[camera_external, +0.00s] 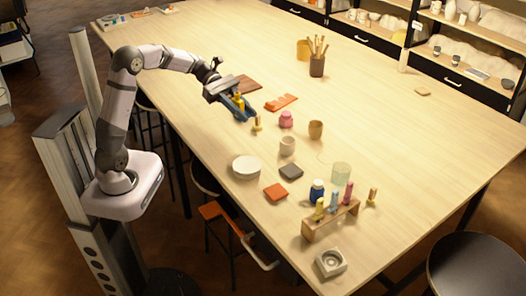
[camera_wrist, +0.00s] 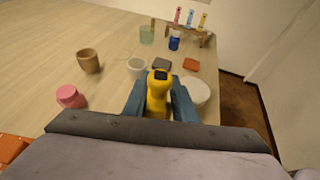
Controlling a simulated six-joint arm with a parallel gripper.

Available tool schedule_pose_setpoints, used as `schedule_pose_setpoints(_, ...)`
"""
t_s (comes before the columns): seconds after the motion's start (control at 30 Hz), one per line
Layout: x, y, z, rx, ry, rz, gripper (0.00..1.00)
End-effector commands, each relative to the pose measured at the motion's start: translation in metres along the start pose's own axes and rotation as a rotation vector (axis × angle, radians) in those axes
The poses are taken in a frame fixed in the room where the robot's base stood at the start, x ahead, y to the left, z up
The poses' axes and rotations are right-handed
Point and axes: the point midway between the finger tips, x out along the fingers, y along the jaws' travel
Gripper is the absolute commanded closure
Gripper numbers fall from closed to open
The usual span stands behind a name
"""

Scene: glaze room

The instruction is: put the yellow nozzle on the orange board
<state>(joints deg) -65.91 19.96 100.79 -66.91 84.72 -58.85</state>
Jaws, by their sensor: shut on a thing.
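My gripper (camera_external: 243,108) is shut on the yellow nozzle (camera_external: 239,101) and holds it above the table at its left side. In the wrist view the nozzle (camera_wrist: 158,97) stands between the two blue fingers (camera_wrist: 160,104), with a dark tip at its top. An orange piece that looks like this board (camera_wrist: 10,149) shows at the left edge of the wrist view, partly cut off.
A brown board (camera_external: 242,84) lies behind my gripper. A red-orange tile (camera_external: 275,192) and a wooden rack (camera_external: 330,222) are nearer the front. The right of the table is mostly clear.

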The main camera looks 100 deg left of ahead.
Motion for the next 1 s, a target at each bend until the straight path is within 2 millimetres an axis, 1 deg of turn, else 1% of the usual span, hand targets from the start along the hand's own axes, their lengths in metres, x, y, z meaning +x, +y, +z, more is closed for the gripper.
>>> schedule_pose_setpoints(0.03, 0.0, -0.001, 0.006, 0.001, 0.0, -0.005, 0.98)
schedule_pose_setpoints(0.1, 0.002, -0.002, 0.011, 0.003, 0.0, -0.013, 0.98)
schedule_pose_setpoints(0.3, 0.013, -0.004, 0.018, 0.014, -0.001, -0.047, 0.98)
schedule_pose_setpoints(0.37, 0.017, -0.001, 0.023, 0.018, 0.0, -0.053, 0.98)
schedule_pose_setpoints(0.47, 0.023, 0.013, 0.034, 0.016, -0.001, -0.042, 0.98)
schedule_pose_setpoints(0.5, 0.026, 0.024, 0.038, 0.008, 0.0, -0.022, 0.98)
schedule_pose_setpoints(0.57, 0.029, 0.043, 0.039, -0.013, 0.0, 0.024, 0.98)
schedule_pose_setpoints(0.6, 0.031, 0.057, 0.039, -0.027, -0.001, 0.061, 0.98)
schedule_pose_setpoints(0.67, 0.032, 0.078, 0.04, -0.051, -0.001, 0.119, 0.98)
schedule_pose_setpoints(0.7, 0.031, 0.095, 0.039, -0.071, 0.0, 0.167, 0.98)
schedule_pose_setpoints(0.73, 0.03, 0.106, 0.039, -0.085, -0.001, 0.202, 0.98)
schedule_pose_setpoints(0.8, 0.024, 0.137, 0.036, -0.124, -0.001, 0.299, 0.98)
schedule_pose_setpoints(0.87, 0.015, 0.163, 0.035, -0.159, -0.001, 0.388, 0.98)
schedule_pose_setpoints(0.9, 0.008, 0.178, 0.035, -0.183, -0.002, 0.444, 0.98)
schedule_pose_setpoints(1.0, -0.013, 0.212, 0.035, -0.241, -0.003, 0.581, 0.98)
